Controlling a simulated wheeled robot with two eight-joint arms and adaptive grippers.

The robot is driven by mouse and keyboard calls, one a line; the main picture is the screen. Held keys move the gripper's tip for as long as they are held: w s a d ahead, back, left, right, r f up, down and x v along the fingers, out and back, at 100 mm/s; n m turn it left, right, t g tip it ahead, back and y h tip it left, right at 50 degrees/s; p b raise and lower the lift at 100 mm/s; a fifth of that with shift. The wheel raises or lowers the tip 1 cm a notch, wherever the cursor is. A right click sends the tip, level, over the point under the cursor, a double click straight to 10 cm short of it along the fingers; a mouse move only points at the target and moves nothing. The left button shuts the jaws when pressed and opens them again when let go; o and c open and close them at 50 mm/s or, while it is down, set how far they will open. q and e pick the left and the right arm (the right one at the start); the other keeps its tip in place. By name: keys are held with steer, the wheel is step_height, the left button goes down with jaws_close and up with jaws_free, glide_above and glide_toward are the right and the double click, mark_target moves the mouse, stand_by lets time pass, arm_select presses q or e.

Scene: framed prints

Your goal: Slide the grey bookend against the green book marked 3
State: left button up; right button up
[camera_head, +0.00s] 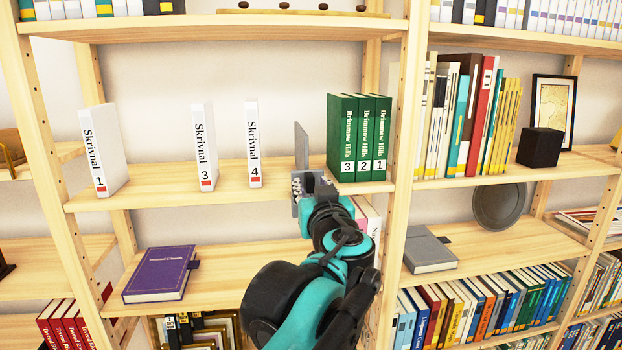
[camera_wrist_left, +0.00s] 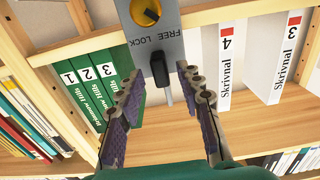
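The grey bookend (camera_head: 302,147) stands upright on the middle shelf, left of the green book marked 3 (camera_head: 342,140), with a gap between them in the head view. The left wrist view shows its grey front plate (camera_wrist_left: 150,45), labelled FREE and LOCK, with a yellow knob and a dark lever; book 3 (camera_wrist_left: 112,85) is beside it. My left gripper (camera_head: 306,186) is at the shelf's front edge, before the bookend. In the left wrist view its fingers (camera_wrist_left: 161,80) are apart, one on each side of the lever. I cannot tell whether they touch it. My right gripper is not in view.
Green books 2 (camera_head: 364,140) and 1 (camera_head: 381,140) stand right of book 3, near the shelf upright (camera_head: 405,140). White books marked 4 (camera_head: 253,140), 3 (camera_head: 202,145) and 1 (camera_head: 100,150) stand to the left. A purple book (camera_head: 157,274) lies on the shelf below.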

arm_select(q)
steer(key=shift+w+a, duration=0.2)
steer(key=shift+w, duration=0.65)
jaws_close()
steer(key=w+d, duration=0.1)
steer(key=d, duration=0.6)
steer(key=shift+d, duration=0.25)
steer(key=shift+w, duration=0.1)
jaws_free()
steer(key=shift+a, duration=0.1)
